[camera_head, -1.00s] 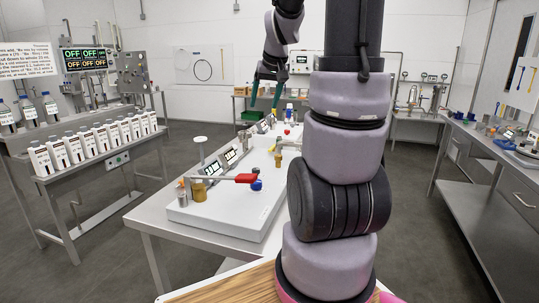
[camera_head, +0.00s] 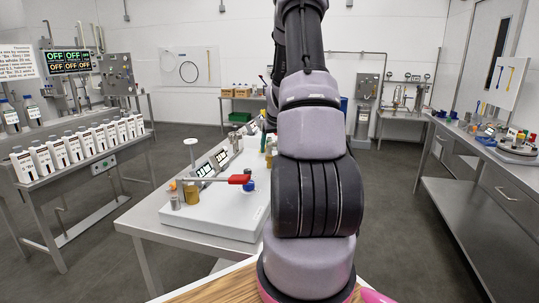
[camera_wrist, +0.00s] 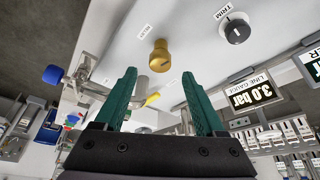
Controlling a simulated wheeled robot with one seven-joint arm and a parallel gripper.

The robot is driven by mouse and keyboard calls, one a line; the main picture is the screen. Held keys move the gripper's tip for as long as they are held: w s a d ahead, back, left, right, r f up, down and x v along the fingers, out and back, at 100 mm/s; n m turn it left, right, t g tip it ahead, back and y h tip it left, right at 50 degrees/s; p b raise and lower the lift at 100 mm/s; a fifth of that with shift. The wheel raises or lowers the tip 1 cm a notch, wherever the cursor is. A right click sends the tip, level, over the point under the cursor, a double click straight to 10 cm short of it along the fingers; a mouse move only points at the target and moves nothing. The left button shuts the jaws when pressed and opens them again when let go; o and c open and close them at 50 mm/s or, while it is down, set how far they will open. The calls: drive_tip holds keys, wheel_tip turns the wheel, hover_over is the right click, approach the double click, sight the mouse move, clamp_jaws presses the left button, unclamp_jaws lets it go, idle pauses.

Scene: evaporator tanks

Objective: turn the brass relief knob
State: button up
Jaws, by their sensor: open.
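The brass relief knob (camera_wrist: 160,56) stands out from a white panel (camera_wrist: 185,40) in the upper middle of the wrist view. A small label (camera_wrist: 145,31) lies just beyond it, too blurred to read surely. My gripper (camera_wrist: 159,74) is open, its two green fingers pointing toward the panel. The knob appears between and beyond the fingertips, with nothing held. I cannot tell the exact gap to it.
A black-and-grey TRIM knob (camera_wrist: 235,28) and a line gauge (camera_wrist: 252,95) reading 3.0 bar are right of the knob. Pipes with a blue-capped part (camera_wrist: 53,74) lie left. In the head view, a red lever (camera_head: 228,179) stands on the near bench. Floor at right is clear.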

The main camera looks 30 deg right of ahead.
sight(269, 156)
drive_tip(key=x, duration=0.4)
clamp_jaws()
idle(0.4)
drive_tip(key=m, duration=0.2)
drive_tip(key=m+h, duration=0.1)
drive_tip(key=shift+w+a+m, duration=0.15)
drive_tip(key=shift+a+m, duration=0.05)
drive_tip(key=shift+m, duration=0.2)
drive_tip(key=m+g+h, duration=0.1)
drive_tip(key=m, duration=0.2)
drive_tip(key=m+g+h, duration=0.1)
drive_tip(key=m, duration=0.2)
